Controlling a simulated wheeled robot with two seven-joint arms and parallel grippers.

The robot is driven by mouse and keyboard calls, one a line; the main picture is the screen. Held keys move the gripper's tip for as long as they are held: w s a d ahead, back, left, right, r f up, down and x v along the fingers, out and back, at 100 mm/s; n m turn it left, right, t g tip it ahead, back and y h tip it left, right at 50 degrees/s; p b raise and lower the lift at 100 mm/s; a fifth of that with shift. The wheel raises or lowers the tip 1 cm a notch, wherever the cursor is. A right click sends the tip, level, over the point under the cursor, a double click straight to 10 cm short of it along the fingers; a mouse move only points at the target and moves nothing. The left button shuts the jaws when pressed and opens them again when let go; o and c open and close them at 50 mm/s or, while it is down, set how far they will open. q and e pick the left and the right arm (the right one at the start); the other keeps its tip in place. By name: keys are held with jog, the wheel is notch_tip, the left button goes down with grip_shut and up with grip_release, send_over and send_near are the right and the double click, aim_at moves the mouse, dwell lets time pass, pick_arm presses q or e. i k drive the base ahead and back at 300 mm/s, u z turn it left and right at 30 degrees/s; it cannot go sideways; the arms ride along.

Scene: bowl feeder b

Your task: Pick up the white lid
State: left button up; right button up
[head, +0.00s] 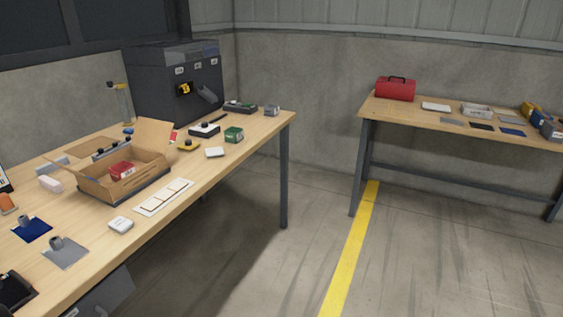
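Several white pieces could be the white lid, and I cannot tell for sure which it is. A flat white square piece (214,152) lies near the right edge of the near table, by a green box. A thicker white piece with rounded corners (121,225) lies near the table's front edge. On the far table, a flat white rectangular piece (436,107) lies left of a white open box (476,111). Neither of my grippers shows in the head view, and nothing is seen touching these pieces.
A red toolbox (395,89) stands on the far table (390,107). The floor between the tables is clear.

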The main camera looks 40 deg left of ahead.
aim_at(212, 152)
jog(key=z, duration=0.2)
jog(key=i, duration=1.15)
jog(key=u, duration=0.5)
jog(key=i, duration=1.95)
jog(key=u, duration=1.95)
jog(key=i, duration=0.75)
jog(key=u, duration=0.7)
